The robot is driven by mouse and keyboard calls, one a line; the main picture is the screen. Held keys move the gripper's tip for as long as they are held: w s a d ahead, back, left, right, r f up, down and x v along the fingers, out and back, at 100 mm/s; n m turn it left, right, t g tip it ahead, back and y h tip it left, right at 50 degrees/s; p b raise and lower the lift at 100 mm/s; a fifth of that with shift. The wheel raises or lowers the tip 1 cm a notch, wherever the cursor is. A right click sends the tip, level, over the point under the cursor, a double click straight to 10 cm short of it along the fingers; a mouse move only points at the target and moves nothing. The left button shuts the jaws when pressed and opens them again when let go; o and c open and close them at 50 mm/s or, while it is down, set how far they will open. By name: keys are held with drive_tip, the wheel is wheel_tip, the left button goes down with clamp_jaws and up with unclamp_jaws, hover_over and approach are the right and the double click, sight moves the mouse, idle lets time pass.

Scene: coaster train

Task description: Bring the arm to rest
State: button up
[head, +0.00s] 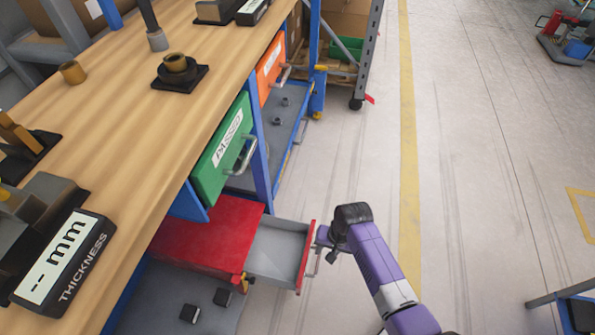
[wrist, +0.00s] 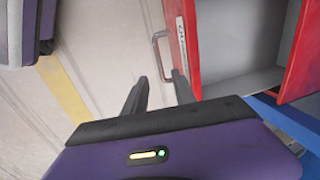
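My gripper (wrist: 160,80) is open, with a gap between its two dark fingers in the wrist view. The fingertips are close to the metal handle (wrist: 157,50) of the red drawer; I cannot tell whether they touch it. The red drawer (head: 305,258) is pulled out below the bench, and its visible grey inside is empty. It also shows in the wrist view (wrist: 182,40). In the head view my purple arm reaches up from the lower right to the drawer's front, and the fingers are mostly hidden behind my wrist.
A green drawer (head: 221,150) and an orange drawer (head: 271,69) sit shut above. The wooden bench (head: 125,125) carries gauges and a thickness display (head: 62,258). Small dark parts (head: 190,313) lie on the lower shelf.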

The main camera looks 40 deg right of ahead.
drive_tip(key=s+a+r+n+t+h, duration=0.2)
drive_tip(key=s+a+r+n+t, duration=0.25)
drive_tip(key=s+a, duration=0.4)
drive_tip(key=s+r+n+t, duration=0.2)
drive_tip(key=s+r+t, duration=0.3)
drive_tip(key=r, duration=0.5)
drive_tip(key=s+a+r+n+t+p, duration=0.1)
drive_tip(key=r+p, duration=0.5)
drive_tip(key=r, duration=0.7)
drive_tip(key=s+a+r+n+t+p, duration=0.1)
drive_tip(key=s+r+p, duration=0.2)
drive_tip(key=r, duration=1.1)
drive_tip(key=s+a+r+n+t+p, duration=0.1)
drive_tip(key=s+r+n+p, duration=0.1)
drive_tip(key=r+p, duration=0.7)
wheel_tip(320, 180, up, 5)
drive_tip(key=shift+a+f+t+y, duration=0.15)
drive_tip(key=shift+t+y, duration=0.2)
drive_tip(key=shift+y, duration=0.05)
drive_tip(key=shift+s, duration=0.1)
